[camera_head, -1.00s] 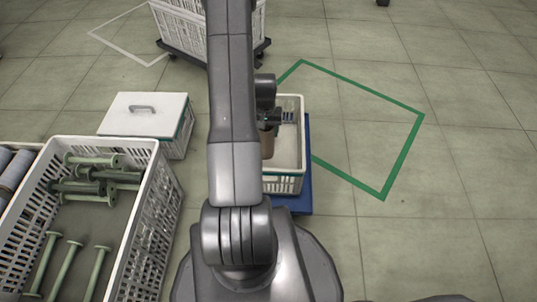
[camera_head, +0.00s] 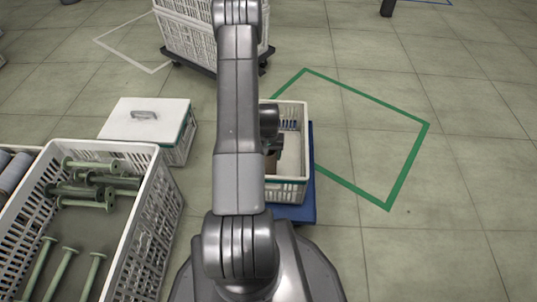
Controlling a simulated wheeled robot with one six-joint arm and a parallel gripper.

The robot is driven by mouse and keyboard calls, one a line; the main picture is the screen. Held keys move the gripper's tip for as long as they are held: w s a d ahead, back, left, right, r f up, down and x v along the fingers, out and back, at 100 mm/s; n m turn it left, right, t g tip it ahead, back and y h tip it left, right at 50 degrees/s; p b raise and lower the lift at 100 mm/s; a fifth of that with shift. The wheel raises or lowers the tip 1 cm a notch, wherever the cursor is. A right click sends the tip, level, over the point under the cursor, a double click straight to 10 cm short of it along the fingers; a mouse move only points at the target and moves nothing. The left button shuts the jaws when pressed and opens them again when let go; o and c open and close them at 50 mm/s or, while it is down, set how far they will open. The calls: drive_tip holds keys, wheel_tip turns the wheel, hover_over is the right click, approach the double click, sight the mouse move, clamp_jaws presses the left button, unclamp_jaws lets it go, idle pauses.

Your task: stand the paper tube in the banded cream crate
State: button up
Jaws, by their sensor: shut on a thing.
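The cream crate (camera_head: 297,190) with a dark band stands on a blue base, right of my arm in the picture. My gripper (camera_head: 275,148) is down inside the crate's opening, partly hidden behind my own arm. It is shut on the brown paper tube (camera_head: 270,164), of which only a small part shows. The tube looks upright within the crate. Whether its lower end touches the crate floor cannot be seen.
A blue platform (camera_head: 300,213) carries the crate. A white-lidded box (camera_head: 145,118) and a large white crate (camera_head: 150,225) of green bobbins stand at left. White stacked crates (camera_head: 185,35) are behind. Floor inside the green outline (camera_head: 408,172) is clear.

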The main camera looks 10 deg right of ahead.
drive_tip(key=shift+f, duration=0.25)
drive_tip(key=o, duration=1.2)
drive_tip(key=shift+r, duration=0.1)
drive_tip(key=shift+o, duration=0.2)
wheel_tip(320, 180, up, 12)
drive_tip(key=p, duration=0.4)
drive_tip(key=shift+r, duration=0.15)
